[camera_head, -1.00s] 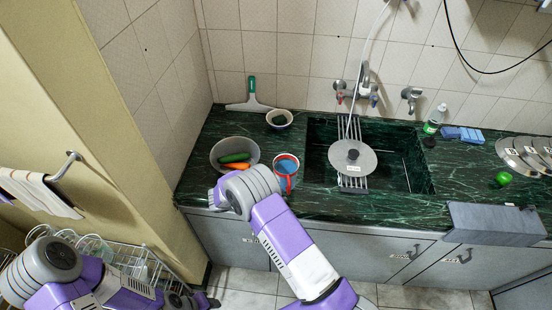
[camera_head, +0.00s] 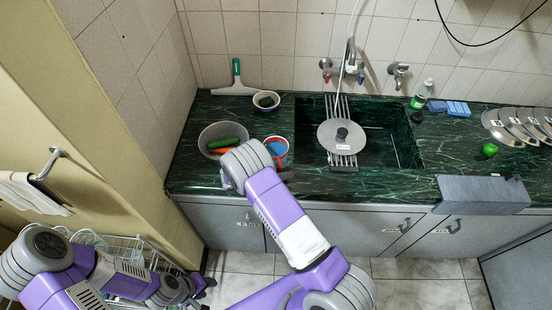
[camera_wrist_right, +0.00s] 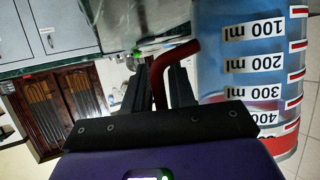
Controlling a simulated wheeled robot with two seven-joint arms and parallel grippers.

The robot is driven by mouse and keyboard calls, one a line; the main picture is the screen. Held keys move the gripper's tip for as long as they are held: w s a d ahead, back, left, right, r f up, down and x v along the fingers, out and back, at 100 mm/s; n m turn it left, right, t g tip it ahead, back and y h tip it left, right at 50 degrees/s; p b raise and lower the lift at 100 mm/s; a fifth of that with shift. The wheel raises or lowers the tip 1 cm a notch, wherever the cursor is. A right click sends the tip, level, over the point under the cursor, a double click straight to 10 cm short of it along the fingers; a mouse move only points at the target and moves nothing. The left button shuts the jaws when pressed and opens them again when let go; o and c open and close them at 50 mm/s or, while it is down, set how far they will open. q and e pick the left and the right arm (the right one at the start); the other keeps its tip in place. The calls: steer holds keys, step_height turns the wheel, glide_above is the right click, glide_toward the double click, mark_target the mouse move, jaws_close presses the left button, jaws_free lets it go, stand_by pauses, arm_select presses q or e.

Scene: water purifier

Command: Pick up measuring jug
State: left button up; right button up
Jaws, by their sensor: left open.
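The measuring jug (camera_head: 277,150) is red-rimmed with blue inside, near the counter's front edge, left of the sink in the head view. In the right wrist view the jug (camera_wrist_right: 245,75) fills the right side, with millilitre labels and red marks. Its red handle (camera_wrist_right: 165,68) lies between the dark fingers of my right gripper (camera_wrist_right: 159,88), which look shut on it. In the head view my right wrist hides these fingers and part of the jug. Whether the jug touches the counter is unclear. My left gripper (camera_head: 203,285) is open at lower left, away from the jug.
A grey bowl with vegetables (camera_head: 222,132) stands left of the jug, a small bowl (camera_head: 266,100) behind it. The sink (camera_head: 390,145) with a rack and round lid (camera_head: 341,136) is to the right. A wire dish rack (camera_head: 135,262) is near my left arm.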

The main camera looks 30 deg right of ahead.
jaws_close()
steer(key=shift+r, duration=0.1)
stand_by(1.2)
